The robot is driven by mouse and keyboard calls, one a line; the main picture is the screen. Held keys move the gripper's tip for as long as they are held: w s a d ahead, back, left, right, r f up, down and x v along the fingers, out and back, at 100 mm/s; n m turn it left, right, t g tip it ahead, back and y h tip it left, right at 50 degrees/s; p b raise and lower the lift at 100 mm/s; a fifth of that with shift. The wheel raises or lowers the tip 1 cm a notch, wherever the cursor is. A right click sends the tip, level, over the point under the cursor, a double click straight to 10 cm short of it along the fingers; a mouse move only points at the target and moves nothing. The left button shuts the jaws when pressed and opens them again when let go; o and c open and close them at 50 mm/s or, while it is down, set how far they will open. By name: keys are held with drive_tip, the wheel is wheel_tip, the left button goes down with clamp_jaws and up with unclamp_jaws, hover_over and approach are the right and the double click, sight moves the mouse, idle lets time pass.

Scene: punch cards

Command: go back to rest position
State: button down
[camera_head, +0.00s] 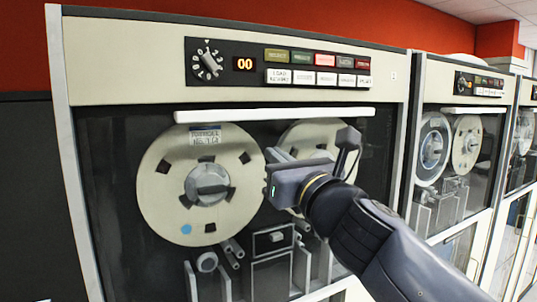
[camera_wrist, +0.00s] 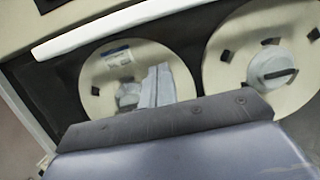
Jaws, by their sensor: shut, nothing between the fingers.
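My gripper (camera_head: 272,154) is in front of the tape cabinet, before the right tape reel (camera_head: 310,134), and hides much of that reel. Its fingers are shut with nothing between them. In the wrist view the closed grey fingers (camera_wrist: 156,86) overlap a labelled reel (camera_wrist: 113,61). I cannot tell how far they are from the cabinet. The left tape reel (camera_head: 165,180) has a label, a blue dot and a grey hub, and is mostly unobstructed.
A control panel (camera_head: 278,65) with a knob, a "00" display and coloured buttons is above the reels. A white horizontal bar (camera_head: 270,116) runs below it. More tape cabinets (camera_head: 465,150) stand to the right. A red wall (camera_head: 300,20) is behind.

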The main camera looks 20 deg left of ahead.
sight(273, 129)
drive_tip(key=v, duration=0.7)
drive_tip(key=shift+d+b, duration=0.25)
drive_tip(key=shift+b, duration=0.15)
drive_tip(key=shift+s, duration=0.1)
drive_tip(key=shift+a, duration=0.1)
drive_tip(key=p+x, duration=0.2)
drive_tip(key=x, duration=0.7)
drive_tip(key=shift+w+a, duration=0.15)
drive_tip(key=shift+w, duration=0.1)
wheel_tip(273, 129, up, 2)
drive_tip(key=shift+a+r+p, duration=0.2)
drive_tip(key=shift+p, duration=0.7)
drive_tip(key=shift+d+r+p, duration=0.15)
drive_tip(key=shift+r+p, duration=0.15)
drive_tip(key=shift+r, duration=0.05)
drive_tip(key=shift+r+p, duration=0.45)
drive_tip(key=shift+r, duration=0.1)
